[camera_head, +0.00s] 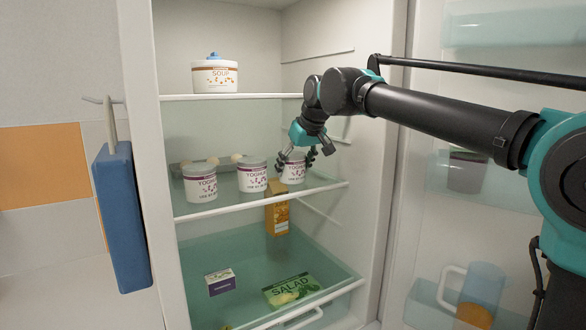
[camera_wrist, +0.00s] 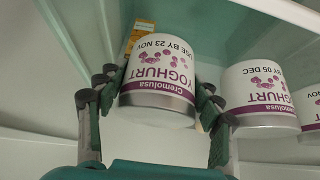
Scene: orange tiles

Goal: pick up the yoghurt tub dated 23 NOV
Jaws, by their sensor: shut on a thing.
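My gripper (camera_head: 297,162) is shut on the rightmost yoghurt tub (camera_head: 293,172) on the middle fridge shelf. In the wrist view the fingers (camera_wrist: 157,92) sit on both sides of this white tub (camera_wrist: 160,72), whose upside-down print reads 23 NOV. It looks upright at shelf level; I cannot tell whether its base touches the shelf. A second yoghurt tub (camera_head: 252,178) stands to its left; in the wrist view this tub (camera_wrist: 260,95) reads 05 DEC. A third yoghurt tub (camera_head: 200,184) is further left, its date too small to read.
The shelf (camera_head: 330,187) has an egg tray behind the tubs. A soup tub (camera_head: 214,75) stands on the shelf above. An orange carton (camera_head: 278,210), a salad pack (camera_head: 291,290) and a small box (camera_head: 220,282) are below. The fridge wall is close on the right.

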